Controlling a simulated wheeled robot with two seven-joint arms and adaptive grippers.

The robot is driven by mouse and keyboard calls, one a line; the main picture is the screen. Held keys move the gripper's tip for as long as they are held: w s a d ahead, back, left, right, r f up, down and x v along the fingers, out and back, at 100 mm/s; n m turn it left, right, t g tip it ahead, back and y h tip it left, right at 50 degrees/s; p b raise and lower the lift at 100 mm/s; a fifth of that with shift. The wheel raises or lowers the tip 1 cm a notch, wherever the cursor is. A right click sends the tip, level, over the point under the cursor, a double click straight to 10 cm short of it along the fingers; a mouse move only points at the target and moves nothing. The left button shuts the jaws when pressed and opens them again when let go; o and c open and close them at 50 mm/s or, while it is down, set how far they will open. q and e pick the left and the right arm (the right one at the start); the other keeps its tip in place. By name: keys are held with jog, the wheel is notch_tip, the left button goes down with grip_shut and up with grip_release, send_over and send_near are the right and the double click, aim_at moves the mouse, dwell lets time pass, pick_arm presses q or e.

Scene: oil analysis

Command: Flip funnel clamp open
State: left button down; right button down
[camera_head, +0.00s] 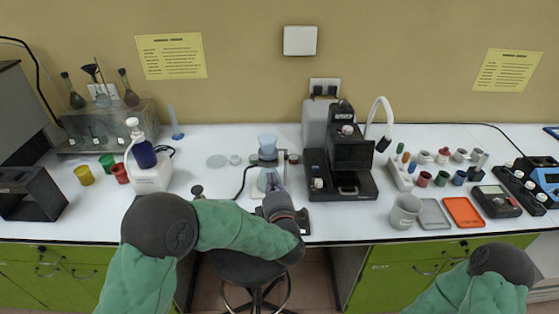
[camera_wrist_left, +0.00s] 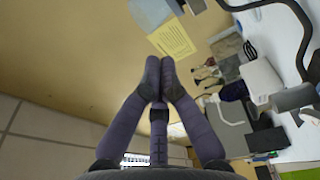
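The filter setup stands near the front middle of the bench, with a light blue funnel cup (camera_head: 268,142) upright above a clear flask (camera_head: 268,180). The clamp is small around the joint under the cup, and I cannot tell its state. My left gripper (camera_head: 274,184) is in front of the flask, below the cup, and partly covers the flask. In the left wrist view the left fingers (camera_wrist_left: 160,66) are together at the tips, with nothing visible between them. A pale, rounded part (camera_wrist_left: 152,12), perhaps the cup, lies beyond them. My right gripper is out of view.
A black machine (camera_head: 350,160) stands close to the right of the setup. A dark hose (camera_head: 243,180) curves beside the flask.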

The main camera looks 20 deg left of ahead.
pick_arm(q)
jog(key=shift+w, duration=0.15)
jog(key=b+x, duration=0.1)
jog(key=x, duration=0.8)
jog(key=shift+w+a+f+b, duration=0.15)
jog(key=shift+b, duration=0.2)
jog(key=d, duration=0.2)
jog(key=shift+w+d+f+b, duration=0.15)
jog(key=shift+w+d+b, duration=0.2)
jog(key=shift+d, duration=0.5)
jog(key=shift+d, duration=0.1)
jog(key=shift+d+n+g+y, duration=0.2)
jog(key=shift+n+g+y, duration=0.1)
jog(key=shift+y, duration=0.1)
